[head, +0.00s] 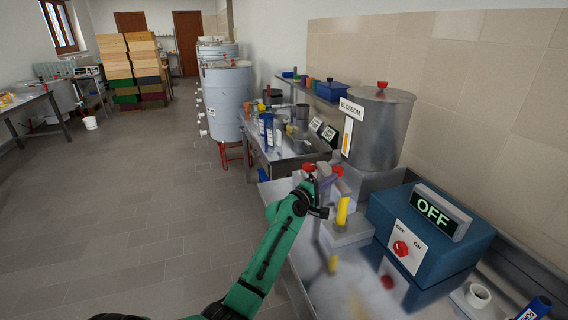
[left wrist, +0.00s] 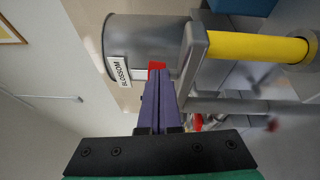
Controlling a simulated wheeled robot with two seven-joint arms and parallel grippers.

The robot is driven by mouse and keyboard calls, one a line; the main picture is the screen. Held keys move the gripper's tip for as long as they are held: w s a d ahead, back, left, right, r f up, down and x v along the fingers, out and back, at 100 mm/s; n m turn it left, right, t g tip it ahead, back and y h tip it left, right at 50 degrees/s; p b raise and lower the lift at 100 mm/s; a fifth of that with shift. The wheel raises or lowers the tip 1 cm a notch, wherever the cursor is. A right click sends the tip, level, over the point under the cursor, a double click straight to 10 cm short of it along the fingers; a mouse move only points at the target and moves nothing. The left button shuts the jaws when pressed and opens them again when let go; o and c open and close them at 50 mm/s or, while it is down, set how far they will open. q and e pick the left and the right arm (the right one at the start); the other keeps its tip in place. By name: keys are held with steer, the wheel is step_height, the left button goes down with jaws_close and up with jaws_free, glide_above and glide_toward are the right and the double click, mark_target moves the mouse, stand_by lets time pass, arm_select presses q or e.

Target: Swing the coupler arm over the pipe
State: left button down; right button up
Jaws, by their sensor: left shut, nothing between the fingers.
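A light grey bar (head: 343,187), which looks like the coupler arm, sits at the top of an upright yellow cylinder (head: 342,210). I cannot tell whether the cylinder is the pipe or part of the coupler. In the left wrist view the grey bar (left wrist: 194,58) lies right of my fingers and the yellow cylinder (left wrist: 255,46) extends right from it. My left gripper (head: 327,182) has purple fingers, shut and empty, close beside the bar. The left wrist view shows the closed fingertips (left wrist: 157,74); whether they touch the bar is unclear. My right gripper is out of view.
A steel tank (head: 381,130) labelled BLOSSOM stands behind. A blue box (head: 435,238) with an OFF sign and red knob (head: 401,248) is at the right. A white ring (head: 478,296) lies near the front right. Open floor is left of the bench.

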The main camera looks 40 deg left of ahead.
arm_select(q)
steer(key=shift+w+d+r, duration=0.2)
steer(key=shift+w+d, duration=0.25)
steer(key=shift+d, duration=0.2)
steer(key=shift+d+r, duration=0.1)
steer(key=shift+r, duration=0.05)
